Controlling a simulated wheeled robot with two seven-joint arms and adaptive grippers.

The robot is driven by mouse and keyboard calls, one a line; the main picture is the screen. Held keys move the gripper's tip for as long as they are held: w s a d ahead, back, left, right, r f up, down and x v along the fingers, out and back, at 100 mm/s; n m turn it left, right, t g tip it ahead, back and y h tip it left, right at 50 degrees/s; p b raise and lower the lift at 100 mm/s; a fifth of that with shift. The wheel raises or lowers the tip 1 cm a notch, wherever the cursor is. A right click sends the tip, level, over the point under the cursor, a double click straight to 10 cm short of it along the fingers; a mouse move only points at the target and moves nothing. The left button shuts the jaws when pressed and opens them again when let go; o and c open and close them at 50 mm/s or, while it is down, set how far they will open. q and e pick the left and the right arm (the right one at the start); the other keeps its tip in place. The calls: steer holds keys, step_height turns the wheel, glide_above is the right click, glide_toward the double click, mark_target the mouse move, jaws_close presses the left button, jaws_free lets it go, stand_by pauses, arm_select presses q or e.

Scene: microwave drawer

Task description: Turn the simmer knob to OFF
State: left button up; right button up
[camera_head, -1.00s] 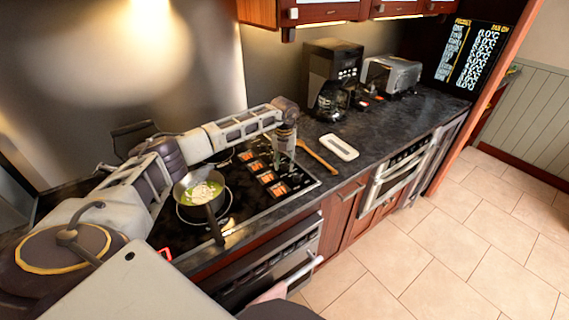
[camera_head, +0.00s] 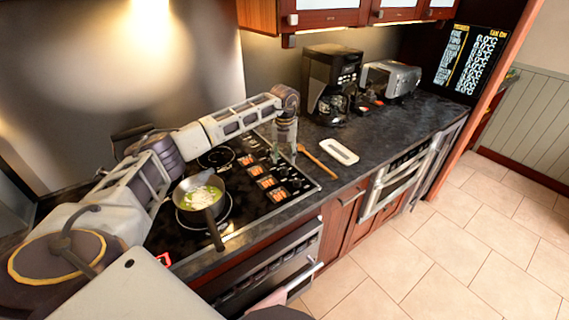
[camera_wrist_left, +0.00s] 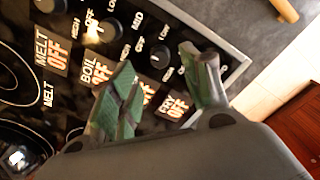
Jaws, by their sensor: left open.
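The hob's control panel (camera_head: 280,180) shows several orange readouts beside dark round knobs. In the left wrist view, readouts marked MELT (camera_wrist_left: 52,50), BOIL (camera_wrist_left: 97,72) and FRY (camera_wrist_left: 173,106) show OFF. Another readout between BOIL and FRY (camera_wrist_left: 148,93) is partly hidden by a finger; its name cannot be read. Dark knobs include one near the top (camera_wrist_left: 105,30) and one between my fingers (camera_wrist_left: 160,56). I cannot tell which is the simmer knob. My left gripper (camera_head: 284,154) is open over the panel, also in the wrist view (camera_wrist_left: 163,78); contact with a knob cannot be told. My right gripper is not in view.
A pan (camera_head: 201,193) with food stands on the hob left of the panel, its handle pointing forward. A wooden spoon (camera_head: 317,161) and white tray (camera_head: 339,151) lie right of the panel. A coffee maker (camera_head: 333,82) and toaster (camera_head: 392,78) stand farther back.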

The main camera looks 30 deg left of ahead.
mark_target(284, 169)
arm_select(q)
step_height(284, 169, up, 6)
stand_by(0.4)
stand_by(0.6)
